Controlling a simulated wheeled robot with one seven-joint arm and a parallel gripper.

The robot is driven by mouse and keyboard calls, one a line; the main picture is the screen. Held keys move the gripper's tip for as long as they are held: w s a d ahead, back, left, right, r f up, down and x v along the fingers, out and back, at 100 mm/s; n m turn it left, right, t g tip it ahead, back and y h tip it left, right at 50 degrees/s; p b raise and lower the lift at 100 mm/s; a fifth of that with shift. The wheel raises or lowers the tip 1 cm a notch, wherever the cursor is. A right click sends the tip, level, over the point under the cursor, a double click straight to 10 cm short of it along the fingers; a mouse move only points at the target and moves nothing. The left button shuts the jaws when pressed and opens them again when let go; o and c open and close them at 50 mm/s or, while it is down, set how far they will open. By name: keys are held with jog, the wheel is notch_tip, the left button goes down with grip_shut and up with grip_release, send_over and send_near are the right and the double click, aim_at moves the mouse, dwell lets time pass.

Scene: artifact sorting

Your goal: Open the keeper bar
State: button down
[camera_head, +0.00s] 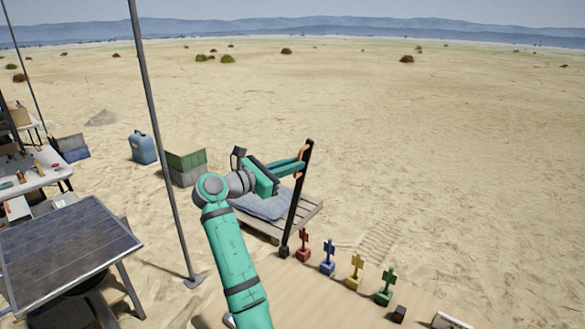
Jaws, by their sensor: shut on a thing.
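The keeper bar (293,208) is a long black bar standing nearly upright, its top leaning slightly to the right. Its lower end meets a small dark block (284,252) at the left end of a row of small coloured figures. My gripper (300,163) reaches in from the left and is shut on the bar near its top. The fingers partly hide the bar there. Red (303,244), blue (328,258), yellow (355,273) and green (386,287) figures stand on the light tabletop (300,295), with no bar across them.
A second dark block (399,314) sits right of the green figure. A wooden pallet (313,206) with a grey-blue sack (262,205) lies behind the bar. A thin pole (165,150) and a dark panel table (65,245) stand left. Open sand lies to the right.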

jog(key=shift+a+f, duration=0.15)
jog(key=shift+f, duration=0.05)
jog(key=c, duration=1.8)
grip_release()
jog(key=shift+c, duration=0.2)
jog(key=shift+r, duration=0.1)
jog(key=v, duration=1.1)
